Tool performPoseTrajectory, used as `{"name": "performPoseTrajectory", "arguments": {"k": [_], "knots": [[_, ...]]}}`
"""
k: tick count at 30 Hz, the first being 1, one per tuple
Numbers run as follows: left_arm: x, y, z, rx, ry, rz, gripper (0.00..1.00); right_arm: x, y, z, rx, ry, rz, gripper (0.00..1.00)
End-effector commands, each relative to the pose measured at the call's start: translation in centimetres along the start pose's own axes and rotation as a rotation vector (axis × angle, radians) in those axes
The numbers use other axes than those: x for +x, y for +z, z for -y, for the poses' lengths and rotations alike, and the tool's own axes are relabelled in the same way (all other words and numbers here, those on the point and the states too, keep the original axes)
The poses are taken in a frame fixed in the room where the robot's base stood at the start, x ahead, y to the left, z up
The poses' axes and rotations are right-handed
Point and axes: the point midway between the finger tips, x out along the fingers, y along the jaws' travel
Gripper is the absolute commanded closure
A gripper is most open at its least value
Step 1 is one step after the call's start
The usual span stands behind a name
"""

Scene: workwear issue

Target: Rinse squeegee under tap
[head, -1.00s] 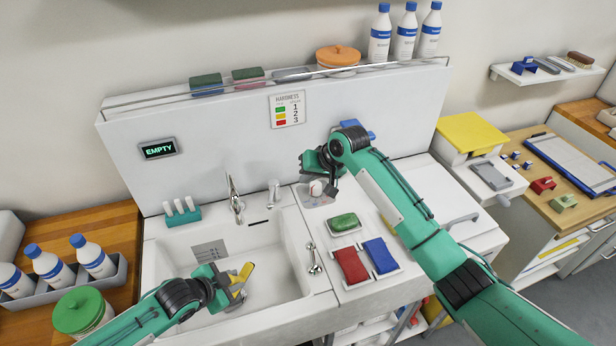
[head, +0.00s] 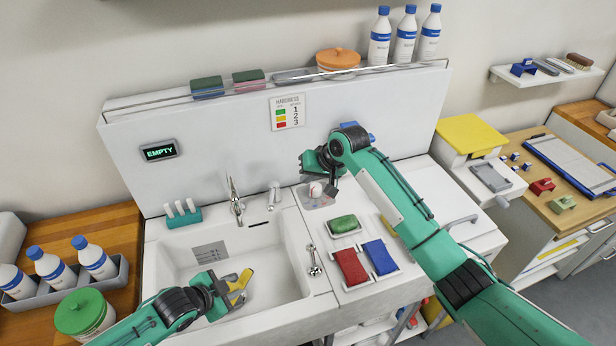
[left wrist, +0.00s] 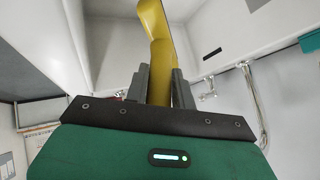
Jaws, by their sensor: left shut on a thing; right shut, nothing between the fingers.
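My left gripper (head: 226,291) is low in the sink basin (head: 187,264), shut on the yellow squeegee (head: 241,282). The squeegee's yellow handle (left wrist: 154,45) rises between the fingers in the left wrist view; its far end is cut off or hidden there. The tap (head: 235,200) stands at the back of the sink, behind and above the squeegee, apart from it. It also shows at the right of the left wrist view (left wrist: 252,95). I cannot tell whether water runs. My right gripper (head: 328,187) is shut and empty over the counter right of the sink, near a small round white item.
A green sponge (head: 344,224), red pad (head: 351,266) and blue pad (head: 380,255) lie on the counter right of the sink. A teal holder (head: 182,216) stands behind the basin. Bottles in a grey tray (head: 68,287) and a green-lidded jar (head: 83,315) stand left. The basin's middle looks clear.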

Motion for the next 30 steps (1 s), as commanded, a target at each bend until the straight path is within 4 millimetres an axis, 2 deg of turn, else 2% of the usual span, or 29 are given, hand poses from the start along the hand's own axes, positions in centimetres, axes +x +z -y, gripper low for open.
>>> {"name": "performPoseTrajectory", "arguments": {"k": [16,30], "knots": [[-0.1,-0.1,0.0,0.000,-0.001,-0.001,0.93,-0.1,-0.1,0.1,0.000,0.000,0.000,1.00],[-4.6,-0.8,-1.1,0.000,0.000,0.000,0.93,-3.8,-1.8,1.9,0.000,0.000,0.000,1.00]]}}
